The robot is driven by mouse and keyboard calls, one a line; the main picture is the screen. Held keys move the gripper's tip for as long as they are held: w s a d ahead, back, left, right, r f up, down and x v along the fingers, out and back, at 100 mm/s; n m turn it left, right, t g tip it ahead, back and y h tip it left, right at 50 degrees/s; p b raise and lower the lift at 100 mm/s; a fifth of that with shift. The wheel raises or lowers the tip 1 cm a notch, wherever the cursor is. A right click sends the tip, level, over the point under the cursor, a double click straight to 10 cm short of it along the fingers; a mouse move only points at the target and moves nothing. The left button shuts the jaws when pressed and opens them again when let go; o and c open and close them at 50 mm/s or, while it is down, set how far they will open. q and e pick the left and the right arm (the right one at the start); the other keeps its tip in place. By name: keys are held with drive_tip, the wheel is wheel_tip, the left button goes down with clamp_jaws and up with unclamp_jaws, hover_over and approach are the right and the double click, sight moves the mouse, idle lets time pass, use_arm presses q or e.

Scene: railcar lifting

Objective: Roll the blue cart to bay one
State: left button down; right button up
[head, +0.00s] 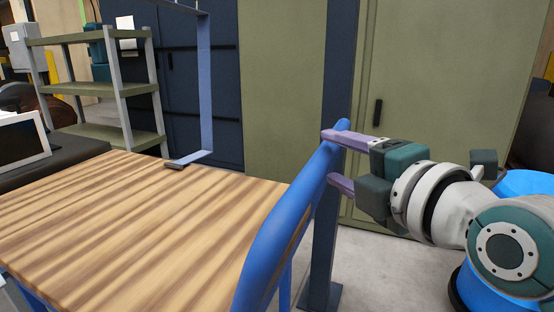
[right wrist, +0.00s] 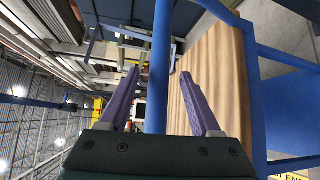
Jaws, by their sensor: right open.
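The blue cart has a striped wooden deck (head: 130,215) and a thick blue tubular handle (head: 272,235) along its right side. The deck also shows on the right of the right wrist view (right wrist: 222,90). My right gripper (head: 335,160) is open at the far upper end of the handle, coming from the right. In the right wrist view a blue bar (right wrist: 160,75) runs between its two purple fingers, with gaps to both sides. My left gripper is not in view. I cannot tell which place is bay one.
A dark blue post (head: 325,245) with a foot plate stands close beyond the handle. A thin blue frame (head: 206,90) rises near the deck's far edge. Green cabinets (head: 440,90) and a green shelf rack (head: 100,90) stand behind. Some grey floor (head: 375,275) is bare at right.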

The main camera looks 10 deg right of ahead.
drive_tip(key=shift+b+x, duration=0.3)
drive_tip(key=shift+x, duration=1.5)
clamp_jaws()
